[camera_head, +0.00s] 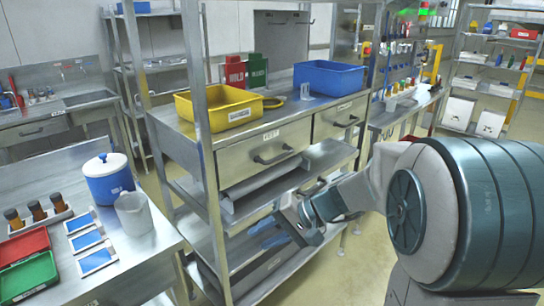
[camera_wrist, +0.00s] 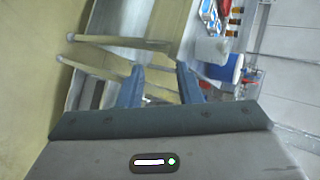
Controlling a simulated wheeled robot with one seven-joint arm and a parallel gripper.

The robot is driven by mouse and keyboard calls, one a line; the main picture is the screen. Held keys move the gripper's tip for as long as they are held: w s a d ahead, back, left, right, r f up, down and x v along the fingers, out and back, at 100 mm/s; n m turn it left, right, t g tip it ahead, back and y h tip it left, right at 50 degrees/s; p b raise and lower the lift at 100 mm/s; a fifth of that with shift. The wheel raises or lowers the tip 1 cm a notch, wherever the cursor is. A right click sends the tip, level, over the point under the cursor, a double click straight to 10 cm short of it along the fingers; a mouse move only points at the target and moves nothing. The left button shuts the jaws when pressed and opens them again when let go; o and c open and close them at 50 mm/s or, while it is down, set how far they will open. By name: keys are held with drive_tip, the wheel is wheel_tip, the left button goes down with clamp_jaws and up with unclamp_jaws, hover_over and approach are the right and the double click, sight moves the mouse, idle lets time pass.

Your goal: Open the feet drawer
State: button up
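Two metal drawers sit under the workbench top. The left drawer (camera_head: 240,166) has a dark bar handle (camera_head: 273,156) and a small white label too small to read surely. The right drawer (camera_head: 325,125) has a similar handle (camera_head: 346,122) and label. Both look shut, and I cannot tell from the labels which is the feet drawer. My gripper (camera_head: 265,233) is below and in front of the left drawer, by the lower shelves, touching neither handle. Its two blue fingers are apart and empty, as the wrist view also shows (camera_wrist: 162,82). No drawer handle shows in the wrist view.
A yellow bin (camera_head: 218,108) and a blue bin (camera_head: 329,78) stand on the workbench. A metal upright (camera_head: 200,120) rises left of the left drawer. A left table (camera_head: 140,262) holds a white-lidded blue canister (camera_head: 108,180), a grey beaker (camera_head: 134,215) and trays. Floor is clear at lower right.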

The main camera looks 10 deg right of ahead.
drive_tip(key=w+d+m+t+y, duration=0.2)
drive_tip(key=w+t, duration=0.1)
drive_tip(key=w, duration=0.3)
drive_tip(key=w+d+m+t+y, duration=0.1)
drive_tip(key=w+d+t+y, duration=0.15)
drive_tip(key=w, duration=0.45)
drive_tip(key=m+t+h, duration=0.3)
drive_tip(key=m+t, duration=0.2)
drive_tip(key=t, duration=0.4)
approach(281, 157)
drive_tip(key=p+x, duration=0.1)
drive_tip(key=x, duration=0.6)
drive_tip(key=p+x, duration=0.1)
drive_tip(key=x, duration=0.2)
drive_tip(key=shift+w+f+p, duration=0.2)
drive_tip(key=shift+w+p, duration=0.1)
drive_tip(key=shift+w, duration=0.1)
drive_tip(key=shift+d, duration=0.1)
clamp_jaws()
